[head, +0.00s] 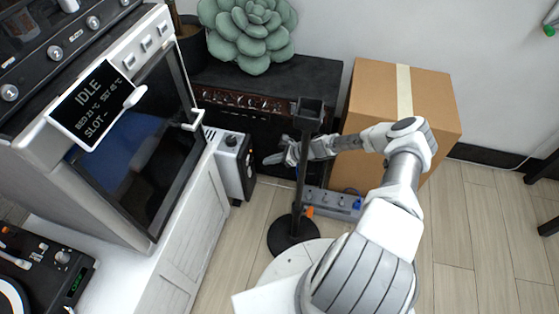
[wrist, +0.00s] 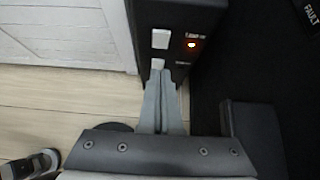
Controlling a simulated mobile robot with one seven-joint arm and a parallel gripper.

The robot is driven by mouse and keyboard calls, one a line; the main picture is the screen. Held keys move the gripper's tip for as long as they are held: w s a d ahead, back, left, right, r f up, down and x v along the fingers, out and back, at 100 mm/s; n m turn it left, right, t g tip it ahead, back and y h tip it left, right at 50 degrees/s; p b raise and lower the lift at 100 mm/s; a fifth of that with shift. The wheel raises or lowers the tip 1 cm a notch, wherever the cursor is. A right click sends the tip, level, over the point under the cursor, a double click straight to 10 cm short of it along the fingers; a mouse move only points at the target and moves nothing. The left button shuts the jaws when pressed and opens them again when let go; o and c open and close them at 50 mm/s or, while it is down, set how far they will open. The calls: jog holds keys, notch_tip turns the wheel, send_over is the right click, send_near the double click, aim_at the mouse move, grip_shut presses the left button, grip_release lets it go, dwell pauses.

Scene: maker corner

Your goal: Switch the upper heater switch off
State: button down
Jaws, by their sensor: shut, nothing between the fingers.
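The heater (head: 235,165) is a small white and black box on the floor beside the white cabinet. In the wrist view its dark side panel (wrist: 178,14) carries two white switches, the upper heater switch (wrist: 160,39) and a lower one (wrist: 157,63). An orange lamp (wrist: 191,44) glows to the right of the upper switch. My gripper (wrist: 163,78) is shut and empty, its tips right at the lower switch and partly covering it; I cannot tell if they touch. In the head view my gripper (head: 275,158) is just right of the heater.
A black stand (head: 301,180) with a round base rises in front of my forearm. A grey strip with knobs (head: 332,203) lies on the floor by a cardboard box (head: 375,90). A dark cabinet (head: 265,120) stands behind.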

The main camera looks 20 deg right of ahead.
aim_at(248, 160)
jog(key=w+a, duration=0.1)
jog(key=w+a+b, duration=0.1)
jog(key=a, duration=0.1)
jog(key=w+a, duration=0.1)
jog(key=shift+a+f, duration=0.15)
jog(key=shift+f, duration=0.05)
jog(key=shift+a+r+g+h+p, duration=0.3)
jog(key=shift+a+g+h+p, duration=0.15)
jog(key=shift+p, duration=0.6)
jog(key=shift+f, duration=0.3)
